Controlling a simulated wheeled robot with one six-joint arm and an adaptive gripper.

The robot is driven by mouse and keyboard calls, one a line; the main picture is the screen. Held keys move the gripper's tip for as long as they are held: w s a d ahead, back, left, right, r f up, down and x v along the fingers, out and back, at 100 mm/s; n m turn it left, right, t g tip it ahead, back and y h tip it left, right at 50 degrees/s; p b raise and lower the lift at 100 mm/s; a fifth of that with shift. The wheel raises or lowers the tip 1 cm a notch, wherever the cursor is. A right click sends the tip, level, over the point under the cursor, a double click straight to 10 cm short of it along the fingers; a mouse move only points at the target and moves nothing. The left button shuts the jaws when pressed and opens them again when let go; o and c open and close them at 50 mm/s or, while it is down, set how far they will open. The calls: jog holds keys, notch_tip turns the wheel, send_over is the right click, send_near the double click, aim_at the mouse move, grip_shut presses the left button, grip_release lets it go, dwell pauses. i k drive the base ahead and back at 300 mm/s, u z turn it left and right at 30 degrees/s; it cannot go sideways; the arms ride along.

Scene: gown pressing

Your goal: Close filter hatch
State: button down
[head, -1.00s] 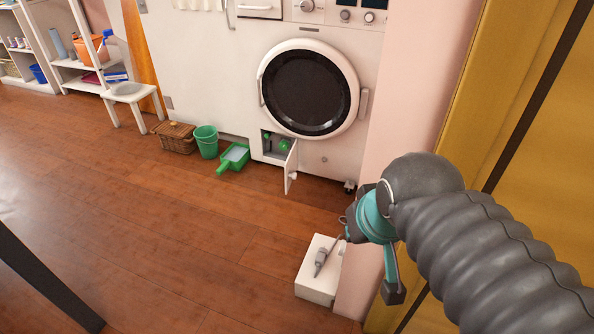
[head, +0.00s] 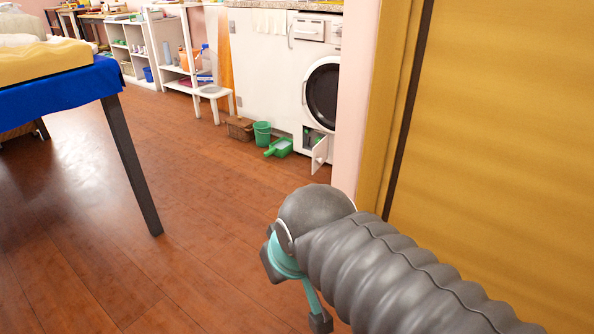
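The filter hatch door (head: 319,154) is a small white flap at the lower front of the white washing machine (head: 311,75). It stands open, swung outward, and green parts show faintly in the opening behind it. The machine's round dark door (head: 322,95) above is closed. My gripper (head: 291,278) is at the lower middle of the view, in front of and well apart from the hatch.
A green scoop tray (head: 279,147), a green bucket (head: 262,134) and a wicker basket (head: 240,128) stand left of the hatch. A blue-covered table (head: 60,85) is at left. A yellow panel (head: 490,150) fills the right. The wooden floor between is open.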

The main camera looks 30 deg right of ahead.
aim_at(321, 151)
jog(key=u, duration=0.2)
jog(key=i, duration=1.85)
jog(key=z, duration=1.6)
jog(key=i, duration=0.45)
jog(key=z, duration=0.35)
